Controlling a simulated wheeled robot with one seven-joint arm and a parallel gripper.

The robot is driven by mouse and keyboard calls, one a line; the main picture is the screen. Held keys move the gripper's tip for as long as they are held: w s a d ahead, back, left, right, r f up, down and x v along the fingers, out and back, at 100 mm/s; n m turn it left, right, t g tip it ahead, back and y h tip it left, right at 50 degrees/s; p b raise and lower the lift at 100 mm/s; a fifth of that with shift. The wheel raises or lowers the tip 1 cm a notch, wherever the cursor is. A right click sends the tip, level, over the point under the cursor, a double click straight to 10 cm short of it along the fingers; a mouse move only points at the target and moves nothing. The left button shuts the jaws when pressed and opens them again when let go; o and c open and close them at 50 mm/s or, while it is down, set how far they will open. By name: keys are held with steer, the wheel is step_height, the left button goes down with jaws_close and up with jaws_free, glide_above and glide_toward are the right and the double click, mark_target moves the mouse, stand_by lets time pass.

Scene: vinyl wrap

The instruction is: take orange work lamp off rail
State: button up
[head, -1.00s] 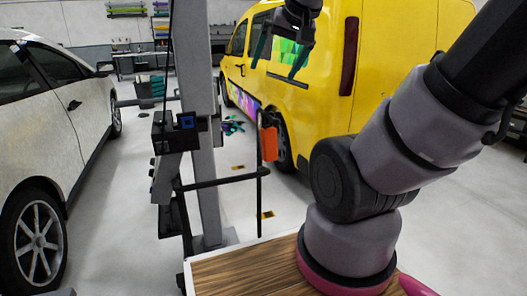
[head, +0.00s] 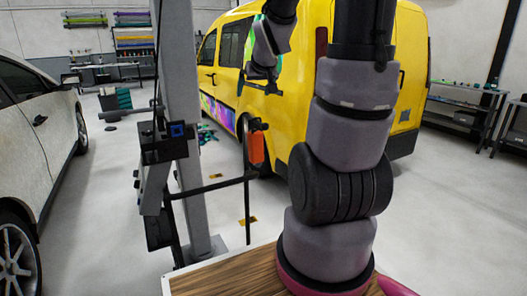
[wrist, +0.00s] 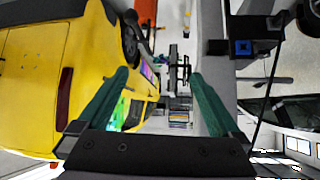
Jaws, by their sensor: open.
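The orange work lamp (head: 256,148) hangs upright at the top of a thin dark post, at the right end of a dark horizontal rail (head: 212,186). In the wrist view, an orange-red part that looks like the lamp (wrist: 146,10) is cut by the top edge. My gripper (head: 262,86) is above the lamp in the head view, apart from it. In the wrist view, my gripper (wrist: 160,76) has its two green fingers wide apart with nothing between them. How far the lamp is from the fingers in depth, I cannot tell.
A grey lift column (head: 183,110) with a black box (head: 163,142) stands left of the lamp. A yellow van (head: 365,50) is behind, and a white car (head: 40,130) is at the left. My wood-topped base is in front. Open floor (head: 440,220) lies at the right.

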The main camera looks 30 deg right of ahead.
steer(key=w+d+f+n+t, duration=0.1)
steer(key=w+d+f+n, duration=0.1)
steer(key=w+d+f, duration=0.45)
steer(key=n+t+y, duration=0.1)
steer(key=t+y, duration=0.1)
steer(key=t, duration=0.2)
glide_above(258, 144)
steer(key=s, duration=0.3)
step_height(258, 144, down, 13)
steer(key=shift+s, duration=0.1)
steer(key=f+t, duration=0.1)
steer(key=s+f, duration=0.1)
steer(key=f, duration=0.1)
steer(key=f+t, duration=0.1)
steer(key=f, duration=0.1)
steer(key=shift+s+d+t, duration=0.15)
steer(key=shift+s+t, duration=0.15)
steer(key=shift+s, duration=0.05)
steer(key=shift+s+f+t, duration=0.35)
steer(key=shift+s+t, duration=0.05)
steer(key=w, duration=1)
steer(key=shift+w+a, duration=0.2)
steer(key=shift+w, duration=0.15)
jaws_close()
steer(key=shift+r, duration=0.15)
